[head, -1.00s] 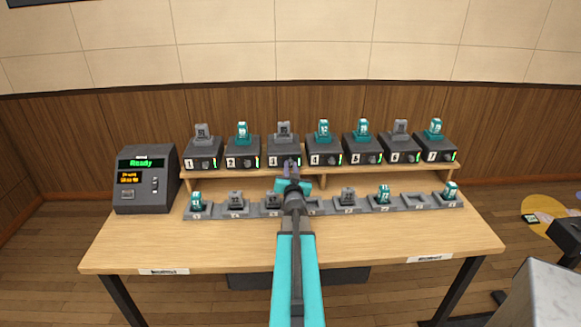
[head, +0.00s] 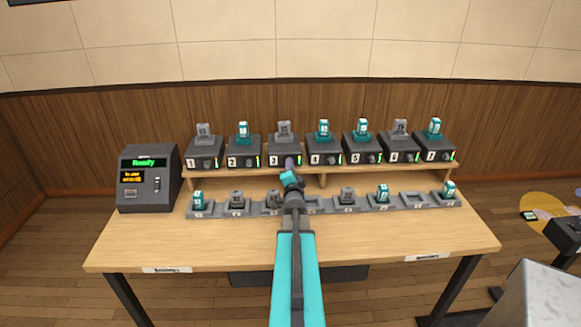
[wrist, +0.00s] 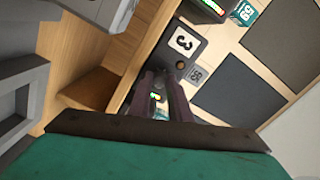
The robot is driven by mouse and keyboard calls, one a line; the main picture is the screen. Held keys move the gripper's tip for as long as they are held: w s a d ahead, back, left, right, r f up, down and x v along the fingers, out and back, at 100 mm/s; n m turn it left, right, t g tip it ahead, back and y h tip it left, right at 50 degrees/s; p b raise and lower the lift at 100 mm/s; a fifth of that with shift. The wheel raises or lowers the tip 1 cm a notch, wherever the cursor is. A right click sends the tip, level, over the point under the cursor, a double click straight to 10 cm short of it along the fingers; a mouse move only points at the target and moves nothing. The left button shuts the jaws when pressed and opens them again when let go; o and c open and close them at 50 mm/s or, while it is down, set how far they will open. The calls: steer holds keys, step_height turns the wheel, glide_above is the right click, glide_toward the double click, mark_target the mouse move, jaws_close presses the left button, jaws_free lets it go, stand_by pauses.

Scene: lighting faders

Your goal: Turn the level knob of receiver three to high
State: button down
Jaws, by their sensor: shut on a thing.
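Receiver three (head: 283,148) is a dark box labelled 3, with a grey pack on top, on the raised shelf. Its front and label also show in the wrist view (wrist: 184,42). My gripper (head: 290,163) reaches the right part of its front face. In the wrist view, the dark purple fingers (wrist: 163,92) are shut at the receiver's front, around where its knob is. The level knob itself is hidden between the fingers. A small lit green and orange indicator shows between the fingers.
Receiver two (head: 243,150) and receiver four (head: 324,150) stand close on either side. Below the shelf (head: 210,172) runs a row of trays (head: 330,206) holding several packs. A console (head: 149,178) reading "Ready" stands at the left. The table front (head: 220,246) is clear.

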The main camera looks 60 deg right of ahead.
steer(key=m, duration=0.4)
steer(key=shift+d+r+m+p, duration=0.15)
steer(key=shift+m+p, duration=0.25)
steer(key=c, duration=1.6)
jaws_free()
steer(key=shift+c, duration=0.2)
